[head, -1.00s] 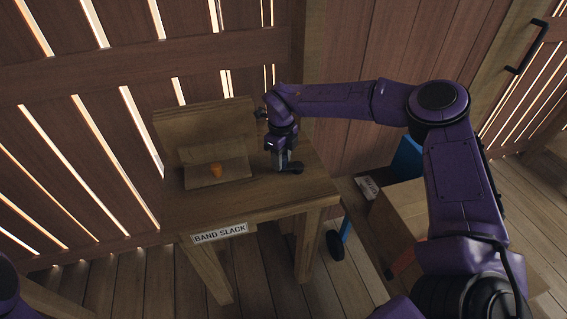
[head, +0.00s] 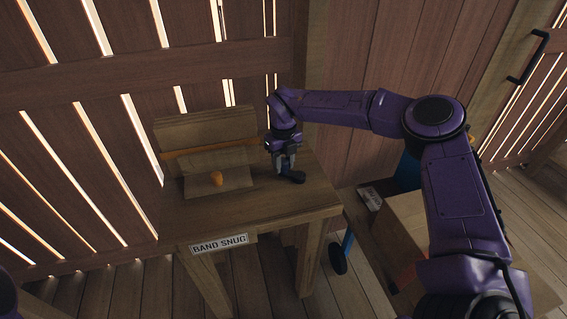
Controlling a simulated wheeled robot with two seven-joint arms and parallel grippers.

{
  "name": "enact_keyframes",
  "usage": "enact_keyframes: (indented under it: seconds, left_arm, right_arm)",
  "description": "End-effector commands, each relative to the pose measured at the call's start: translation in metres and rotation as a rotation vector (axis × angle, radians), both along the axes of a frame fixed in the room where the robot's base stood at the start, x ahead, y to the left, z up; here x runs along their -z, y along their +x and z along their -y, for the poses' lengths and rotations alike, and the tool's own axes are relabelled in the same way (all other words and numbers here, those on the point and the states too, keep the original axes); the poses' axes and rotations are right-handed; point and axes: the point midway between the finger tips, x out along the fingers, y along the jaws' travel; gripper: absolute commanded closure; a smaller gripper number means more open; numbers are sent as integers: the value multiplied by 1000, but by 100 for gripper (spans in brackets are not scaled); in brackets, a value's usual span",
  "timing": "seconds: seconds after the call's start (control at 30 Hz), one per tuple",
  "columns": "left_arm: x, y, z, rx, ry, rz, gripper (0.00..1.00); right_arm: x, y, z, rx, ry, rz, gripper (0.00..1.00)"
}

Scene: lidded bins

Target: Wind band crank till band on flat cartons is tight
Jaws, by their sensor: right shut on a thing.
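My right gripper (head: 286,165) points down at the right side of the wooden bench (head: 255,215) and is shut on the dark band crank (head: 293,177); its fingers hide part of the crank. Flat cartons (head: 205,130) stand at the back of the bench, with an orange band (head: 205,148) running straight across them. A small orange piece (head: 216,178) sits in front of them. A sign (head: 219,244) on the bench's front edge reads "BAND SNUG". My left gripper is out of view.
Slatted wooden walls close off the back. The bench's front is clear.

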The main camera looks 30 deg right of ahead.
Motion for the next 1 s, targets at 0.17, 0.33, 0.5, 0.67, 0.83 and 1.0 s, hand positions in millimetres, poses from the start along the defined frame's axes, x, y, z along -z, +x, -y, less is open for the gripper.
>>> enact_keyframes:
  seconds: [0.17, 0.33, 0.5, 0.67, 0.83, 1.0]
  left_arm:
    - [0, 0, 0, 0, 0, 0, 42]
    - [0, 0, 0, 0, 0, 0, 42]
    - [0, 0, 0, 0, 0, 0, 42]
    - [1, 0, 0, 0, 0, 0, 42]
    - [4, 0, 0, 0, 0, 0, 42]
    - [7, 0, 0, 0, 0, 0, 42]
  right_arm:
    - [-2, 1, 0, -1, 0, 4, 96]
    - [-1, 1, 0, -1, 0, 4, 39]
    - [-1, 1, 0, -1, 0, 2, 39]
    - [-5, 1, 0, -1, 0, 3, 39]
    - [-37, 2, 0, -1, -1, 8, 39]
    - [-78, 1, 0, -1, -1, 7, 39]
